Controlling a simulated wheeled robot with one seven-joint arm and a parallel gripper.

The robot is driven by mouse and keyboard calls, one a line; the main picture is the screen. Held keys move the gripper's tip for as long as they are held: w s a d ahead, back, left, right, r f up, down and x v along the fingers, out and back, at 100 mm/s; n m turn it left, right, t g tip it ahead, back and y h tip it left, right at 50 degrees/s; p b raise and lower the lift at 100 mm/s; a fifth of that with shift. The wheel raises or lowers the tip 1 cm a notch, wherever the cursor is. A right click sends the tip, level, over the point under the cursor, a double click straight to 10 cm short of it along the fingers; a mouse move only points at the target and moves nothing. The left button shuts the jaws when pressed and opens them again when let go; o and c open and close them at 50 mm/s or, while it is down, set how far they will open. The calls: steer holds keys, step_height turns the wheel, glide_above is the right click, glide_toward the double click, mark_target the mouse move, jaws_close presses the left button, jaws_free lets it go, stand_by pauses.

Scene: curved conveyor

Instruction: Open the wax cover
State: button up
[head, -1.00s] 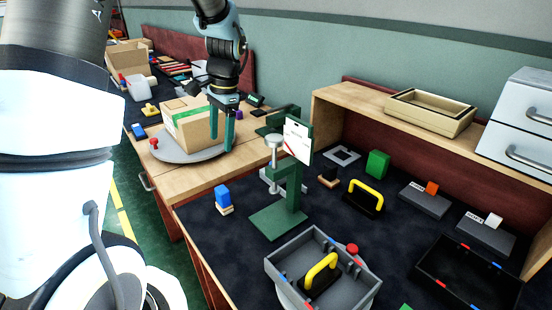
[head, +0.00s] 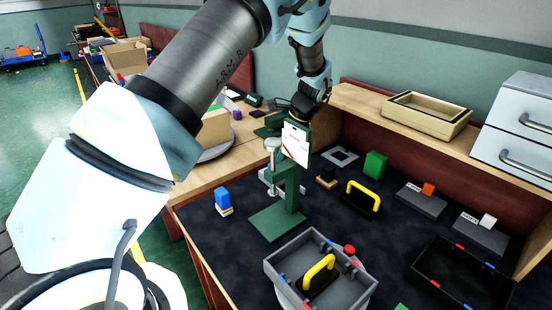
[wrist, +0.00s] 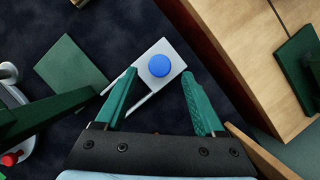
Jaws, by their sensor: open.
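My gripper (wrist: 159,75) is open in the wrist view, its green fingers spread apart with nothing between the pads. A blue round knob (wrist: 158,65) on a light grey plate (wrist: 163,48) lies ahead of the fingertips, between their lines. I cannot tell how far below them it is. In the head view my gripper (head: 300,106) is at the top of the green stand (head: 291,185), behind its white card; its fingers are mostly hidden. No part is marked as the wax cover, so I cannot tell which thing it is.
The green stand has a metal clamp screw (head: 273,160). A grey tray (head: 275,272) holds a yellow handle piece (head: 318,272). A wooden counter (wrist: 250,45) borders the dark mat on the right in the wrist view.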

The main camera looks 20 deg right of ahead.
steer(key=shift+x, duration=1.7)
jaws_close()
